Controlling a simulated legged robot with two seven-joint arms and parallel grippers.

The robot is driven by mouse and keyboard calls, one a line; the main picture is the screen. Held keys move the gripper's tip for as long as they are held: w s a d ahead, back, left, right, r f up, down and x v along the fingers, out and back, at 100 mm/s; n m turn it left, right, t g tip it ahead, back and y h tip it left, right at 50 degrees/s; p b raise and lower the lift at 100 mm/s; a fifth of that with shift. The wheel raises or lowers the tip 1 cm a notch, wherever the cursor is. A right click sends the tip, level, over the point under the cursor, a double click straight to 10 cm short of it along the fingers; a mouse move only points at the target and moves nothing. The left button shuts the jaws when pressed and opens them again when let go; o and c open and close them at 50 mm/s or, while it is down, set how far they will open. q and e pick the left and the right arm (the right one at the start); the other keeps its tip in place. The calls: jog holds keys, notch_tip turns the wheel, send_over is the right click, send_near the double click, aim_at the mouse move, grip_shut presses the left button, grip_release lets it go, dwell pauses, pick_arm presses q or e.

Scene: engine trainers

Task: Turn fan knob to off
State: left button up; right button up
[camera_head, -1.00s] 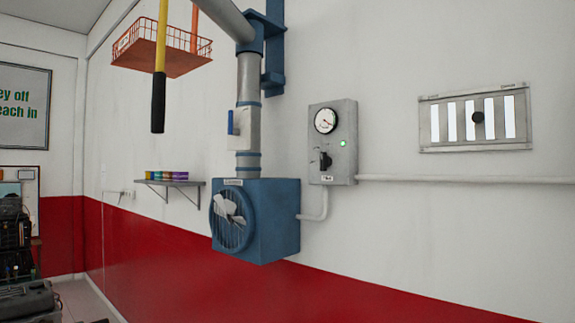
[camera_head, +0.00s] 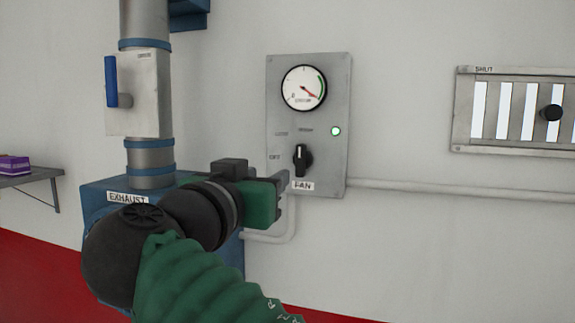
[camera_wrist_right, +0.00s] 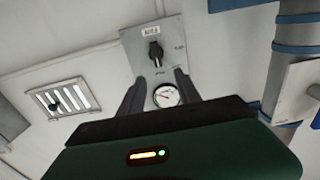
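The fan knob (camera_head: 302,159) is black with a white mark pointing up, below the HIGH label; OFF is printed to its left. It sits low on a grey wall panel (camera_head: 338,90) above a FAN label. My right gripper (camera_head: 284,188) is just left of and below the knob in the head view. In the right wrist view, which is upside down, my right gripper (camera_wrist_right: 160,76) is open with nothing between its fingers. The knob (camera_wrist_right: 155,51) lies beyond the fingertips, apart from them. My left gripper is not in view.
A round gauge (camera_head: 304,88) and a lit green lamp (camera_head: 336,131) are on the panel. A blue exhaust box (camera_head: 95,215) and a pipe (camera_head: 150,158) with a blue-handled valve (camera_head: 111,82) stand left. A slatted vent (camera_head: 465,112) is right. A conduit (camera_head: 430,189) runs along the wall.

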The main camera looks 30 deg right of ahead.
jog(key=p, duration=0.2)
send_near(299, 162)
jog(key=p+x, duration=0.2)
jog(key=x, duration=0.2)
jog(key=p+x, duration=0.2)
jog(key=x, duration=0.2)
jog(key=shift+w+a+r+p, duration=0.2)
jog(key=shift+a+p, duration=0.05)
jog(key=shift+p, duration=0.15)
jog(key=shift+w+d, duration=0.1)
jog(key=shift+d, duration=0.1)
jog(key=shift+s+d, duration=0.2)
jog(key=shift+w+d+f, duration=0.1)
jog(key=shift+d+f, duration=0.1)
jog(key=shift+d, duration=0.1)
jog(key=shift+c, duration=0.6)
jog(key=shift+w, duration=0.1)
jog(key=shift+c, duration=1.2)
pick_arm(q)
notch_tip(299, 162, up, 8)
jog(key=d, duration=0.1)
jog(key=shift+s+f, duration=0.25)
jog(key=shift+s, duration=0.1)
pick_arm(e)
grip_shut()
